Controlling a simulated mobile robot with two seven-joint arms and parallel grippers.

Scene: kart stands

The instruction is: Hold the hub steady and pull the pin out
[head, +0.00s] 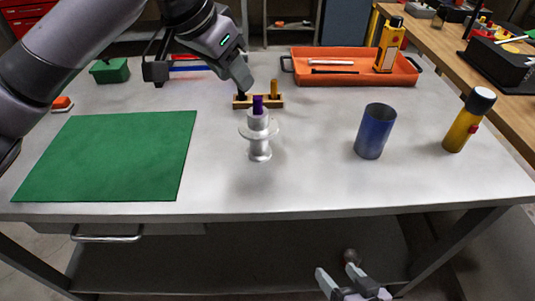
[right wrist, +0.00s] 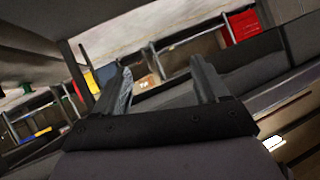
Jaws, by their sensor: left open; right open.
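The hub (head: 259,149) is a pale grey spool-like part with a wide flange, standing upright near the middle of the table. The purple pin (head: 257,104) sticks up from its top; its lower part is hidden inside. My left gripper (head: 242,78) is open above and slightly left of the pin, apart from it and seemingly behind it. My right gripper (head: 340,282) is open and empty, low in front of the table and below its edge. In the right wrist view its two fingers are spread with nothing between them; hub and pin do not show there.
A wooden block with pegs (head: 272,100) stands just behind the hub. A blue cup (head: 375,132) and a yellow black-capped bottle (head: 467,121) stand to the right. An orange tray (head: 350,79) lies behind. A green mat (head: 105,158) covers the left. The table's front edge (head: 300,215) is clear.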

